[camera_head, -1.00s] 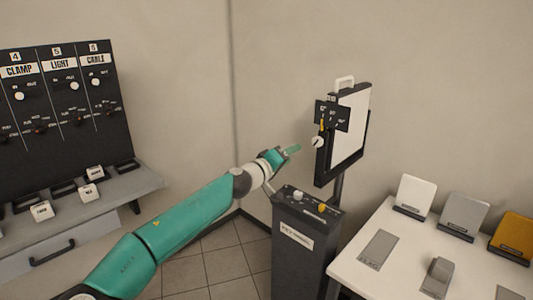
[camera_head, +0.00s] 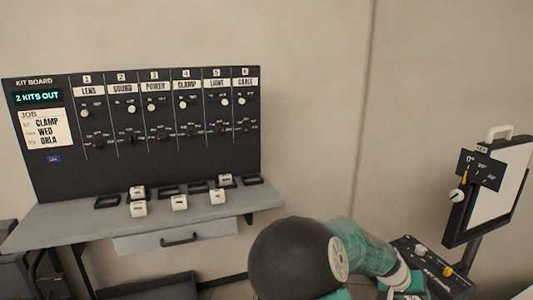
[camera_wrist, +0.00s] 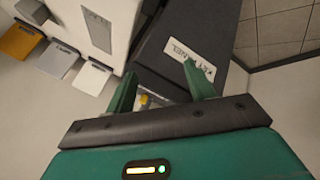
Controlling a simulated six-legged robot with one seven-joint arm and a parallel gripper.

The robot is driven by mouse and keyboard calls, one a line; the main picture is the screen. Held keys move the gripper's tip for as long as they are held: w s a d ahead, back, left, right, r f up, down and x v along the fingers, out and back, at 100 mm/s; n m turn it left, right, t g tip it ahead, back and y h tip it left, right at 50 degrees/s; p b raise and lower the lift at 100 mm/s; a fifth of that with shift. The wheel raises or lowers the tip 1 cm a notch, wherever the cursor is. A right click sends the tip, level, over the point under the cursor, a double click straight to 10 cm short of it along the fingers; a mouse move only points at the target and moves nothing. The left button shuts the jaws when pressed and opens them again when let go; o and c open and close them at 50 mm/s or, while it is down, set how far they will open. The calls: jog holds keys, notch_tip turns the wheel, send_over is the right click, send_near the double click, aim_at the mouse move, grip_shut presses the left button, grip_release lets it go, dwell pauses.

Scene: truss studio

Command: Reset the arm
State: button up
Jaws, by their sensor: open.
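My gripper (camera_wrist: 159,70) shows in the wrist view with its two green fingers spread apart and nothing between them. Beyond the fingers are the dark pedestal (camera_wrist: 165,65) and its white label plate (camera_wrist: 188,50); the fingers look apart from it, though the distance is hard to judge. In the head view my arm is bent, with its dark rounded joint at the bottom centre and a green link reaching right toward the pedestal's control top (camera_head: 440,272). My gripper's fingers cannot be made out there.
The kit board (camera_head: 140,165) stands left above a grey shelf (camera_head: 70,220) with several white blocks. A panel with a white face (camera_head: 500,185) stands at right. The wall between board and panel is bare.

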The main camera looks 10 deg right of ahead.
jog(key=a+r+n+t+y, duration=0.2)
jog(key=a+y, duration=0.1)
jog(key=a, duration=0.8)
jog(key=a+r+n+t+y, duration=0.1)
jog(key=a+r+y, duration=0.25)
jog(key=a, duration=0.65)
jog(key=s+a+r+n+t, duration=0.1)
jog(key=s+a+r+n, duration=0.1)
jog(key=s+a+r, duration=0.3)
jog(key=s+a+r+n+t+y, duration=0.1)
jog(key=s+a+r+n, duration=0.2)
jog(key=a, duration=0.7)
jog(key=s+r, duration=0.2)
jog(key=s, duration=0.1)
jog(key=shift+s+a+r+t, duration=0.15)
jog(key=shift+a+r+t, duration=0.15)
jog(key=shift+a+t, duration=0.1)
jog(key=shift+c, duration=0.4)
jog(key=c, duration=0.3)
jog(key=shift+d, duration=0.15)
